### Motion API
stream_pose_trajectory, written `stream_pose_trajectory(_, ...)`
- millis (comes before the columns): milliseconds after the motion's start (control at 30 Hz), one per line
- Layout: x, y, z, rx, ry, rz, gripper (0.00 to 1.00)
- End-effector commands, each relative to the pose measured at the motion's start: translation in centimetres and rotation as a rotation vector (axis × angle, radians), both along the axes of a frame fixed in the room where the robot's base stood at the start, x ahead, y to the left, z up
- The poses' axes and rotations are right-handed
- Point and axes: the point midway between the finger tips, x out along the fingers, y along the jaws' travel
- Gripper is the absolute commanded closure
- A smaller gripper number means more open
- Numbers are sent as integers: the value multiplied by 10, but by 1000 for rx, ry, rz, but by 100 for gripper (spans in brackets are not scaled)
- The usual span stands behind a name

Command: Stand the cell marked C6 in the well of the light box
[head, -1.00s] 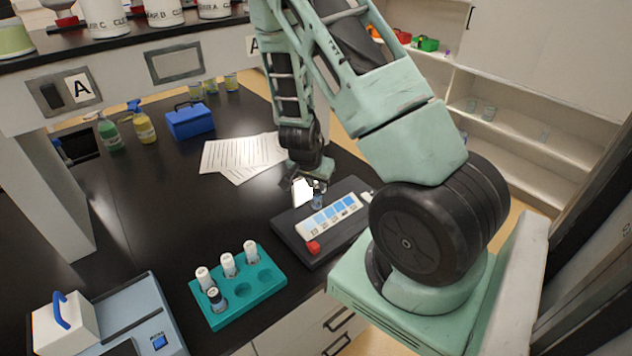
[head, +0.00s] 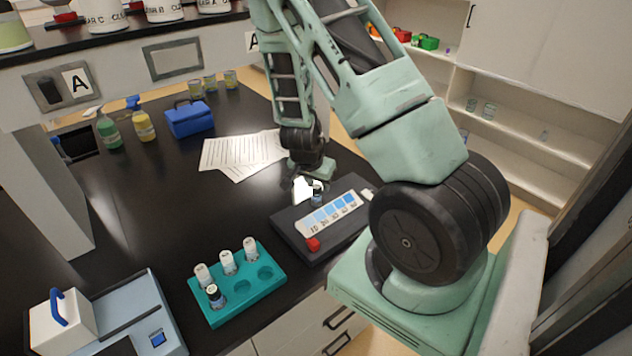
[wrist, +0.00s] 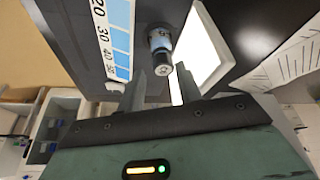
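A cell with blue liquid and a dark cap (head: 317,199) stands upright on the dark light box (head: 292,229), between its bright panel and the blue scale strip. It seems to sit in the well, but the well's rim is hidden. In the wrist view the cell (wrist: 160,41) shows cap towards me; I cannot read its mark. My gripper (wrist: 161,78) is open, one finger on each side of the cap with gaps on both sides. In the head view my gripper (head: 314,174) is just above the cell.
A teal rack (head: 238,303) in front left holds several cells and has empty holes. A red knob (head: 313,244) is at the light box's near end. Paper sheets (head: 240,153) lie behind left. A grey-blue device (head: 130,310) stands front left. The left middle of the bench is clear.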

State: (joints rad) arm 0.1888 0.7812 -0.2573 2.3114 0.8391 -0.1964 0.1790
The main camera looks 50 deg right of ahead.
Motion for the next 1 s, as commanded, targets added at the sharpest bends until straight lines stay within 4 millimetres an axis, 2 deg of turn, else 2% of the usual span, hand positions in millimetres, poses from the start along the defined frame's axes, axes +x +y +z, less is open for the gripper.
stream_pose_trajectory(500, 9, 1, 1, -2, -14, 14, 52)
stream_pose_trajectory(533, 9, 2, 1, -2, -14, 14, 59)
stream_pose_trajectory(600, 9, 1, 2, -3, -15, 14, 62)
stream_pose_trajectory(1000, 9, 1, 2, -3, -15, 13, 63)
